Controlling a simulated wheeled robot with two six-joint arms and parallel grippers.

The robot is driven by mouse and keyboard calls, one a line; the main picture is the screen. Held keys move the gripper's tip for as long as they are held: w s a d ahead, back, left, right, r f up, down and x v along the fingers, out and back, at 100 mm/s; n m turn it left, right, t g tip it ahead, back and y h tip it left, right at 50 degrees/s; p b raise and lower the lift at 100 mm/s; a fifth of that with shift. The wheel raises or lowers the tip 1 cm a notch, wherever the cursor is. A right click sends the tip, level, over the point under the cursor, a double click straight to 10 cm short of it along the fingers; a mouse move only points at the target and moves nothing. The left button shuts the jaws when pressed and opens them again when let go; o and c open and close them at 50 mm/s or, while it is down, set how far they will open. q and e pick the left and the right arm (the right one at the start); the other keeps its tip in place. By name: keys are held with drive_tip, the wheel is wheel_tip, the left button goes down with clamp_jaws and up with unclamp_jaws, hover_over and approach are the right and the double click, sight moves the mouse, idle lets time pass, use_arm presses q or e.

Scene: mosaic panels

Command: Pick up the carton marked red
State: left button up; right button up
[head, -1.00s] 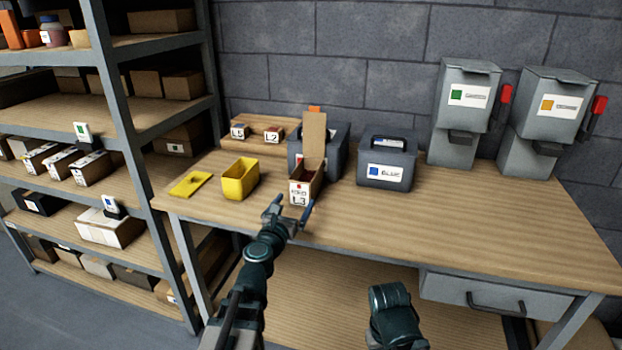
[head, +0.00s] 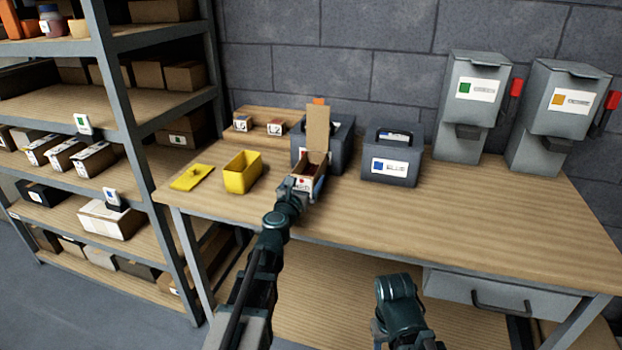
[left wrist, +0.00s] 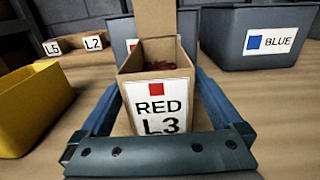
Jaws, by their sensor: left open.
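The carton marked red (head: 311,166) is an open cardboard box with a raised back flap, standing on the workbench. In the left wrist view its front label on the carton (left wrist: 156,105) reads RED and L3 with a red square, and reddish contents show inside. My left gripper (head: 302,185) is open at the front of the carton. In the left wrist view, the fingers of my left gripper (left wrist: 158,105) lie on either side of the carton, with small gaps visible. My right arm shows at the lower middle of the head view, but its gripper fingers cannot be made out.
A yellow bin (head: 242,173) and yellow lid (head: 192,178) lie left of the carton. A grey bin marked blue (head: 391,160) stands to the right, another grey bin (head: 340,140) behind.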

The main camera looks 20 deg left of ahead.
use_arm(q)
drive_tip(key=shift+w, duration=2.65)
drive_tip(key=shift+s+r, duration=0.1)
drive_tip(key=shift+c, duration=0.3)
clamp_jaws()
